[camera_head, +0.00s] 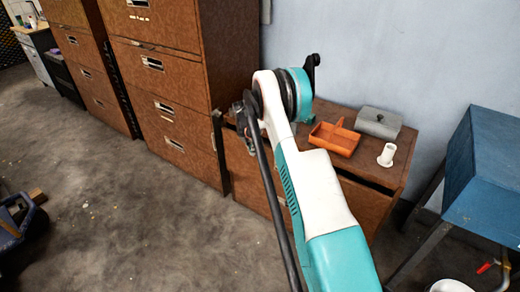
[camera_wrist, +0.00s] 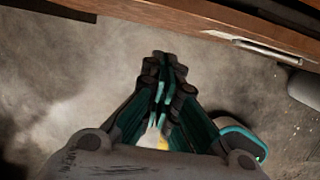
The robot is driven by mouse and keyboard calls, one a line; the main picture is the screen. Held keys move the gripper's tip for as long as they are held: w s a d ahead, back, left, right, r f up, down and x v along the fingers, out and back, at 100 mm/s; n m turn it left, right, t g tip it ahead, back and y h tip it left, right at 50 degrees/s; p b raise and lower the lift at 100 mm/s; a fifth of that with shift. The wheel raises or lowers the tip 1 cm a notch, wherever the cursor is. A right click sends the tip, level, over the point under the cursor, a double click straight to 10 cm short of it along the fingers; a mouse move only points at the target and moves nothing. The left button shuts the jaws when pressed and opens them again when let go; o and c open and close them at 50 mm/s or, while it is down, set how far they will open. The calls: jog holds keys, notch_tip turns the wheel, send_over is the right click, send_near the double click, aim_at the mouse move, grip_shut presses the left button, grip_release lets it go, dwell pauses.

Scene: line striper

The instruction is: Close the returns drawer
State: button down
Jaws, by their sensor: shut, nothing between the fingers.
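A low brown cabinet (camera_head: 400,163) stands against the wall in the head view. A dark gap (camera_head: 368,182) runs under its top, above a brown front panel (camera_head: 363,206). My arm hides much of this front, so how far any drawer stands out is unclear. In the wrist view, a brown wooden front (camera_wrist: 205,14) with a metal handle (camera_wrist: 268,50) crosses the top of the picture. My gripper (camera_wrist: 164,62) is shut and empty, over grey floor, apart from that front in the picture.
An orange tray (camera_head: 335,139), a grey box (camera_head: 379,122) and a white cup (camera_head: 387,155) stand on the low cabinet. Tall brown filing cabinets (camera_head: 175,85) stand left. A blue metal unit (camera_head: 488,165) stands right. The floor at left (camera_head: 120,225) is mostly clear.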

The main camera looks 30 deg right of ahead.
jog(key=w+p+v, duration=0.1)
jog(key=p+v, duration=0.2)
jog(key=v, duration=0.4)
jog(key=s+d+h+p, duration=0.1)
jog(key=s+d, duration=0.2)
jog(key=s, duration=1.1)
jog(key=w+d+f+b, duration=0.2)
jog(key=d+f+b, duration=0.3)
jog(key=d+f, duration=0.2)
jog(key=shift+w+f+t, duration=0.3)
jog(key=shift+w+f, duration=0.1)
jog(key=shift+f, duration=0.95)
